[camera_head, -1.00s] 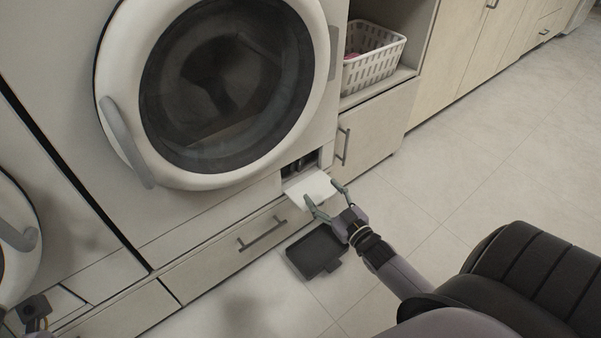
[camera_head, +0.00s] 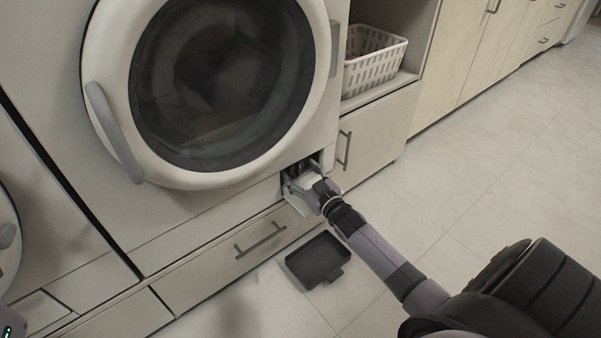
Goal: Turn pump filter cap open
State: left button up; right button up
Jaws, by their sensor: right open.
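The pump filter compartment (camera_head: 288,187) is an open recess at the lower right of the washing machine (camera_head: 200,215), with its white flap (camera_head: 298,205) hinged down. My right gripper (camera_head: 303,174) is open, with its fingers at the mouth of the recess. The filter cap itself cannot be made out; the recess is dark and partly hidden by the gripper. My left gripper does not show clearly; only a small part of my left arm is at the lower left edge.
A dark shallow tray (camera_head: 318,259) lies on the floor below the recess. A drawer with a handle (camera_head: 260,237) is under the machine. A white basket (camera_head: 374,62) stands on a shelf to the right. The floor at right is clear.

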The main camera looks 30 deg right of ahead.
jog(key=c, duration=1.2)
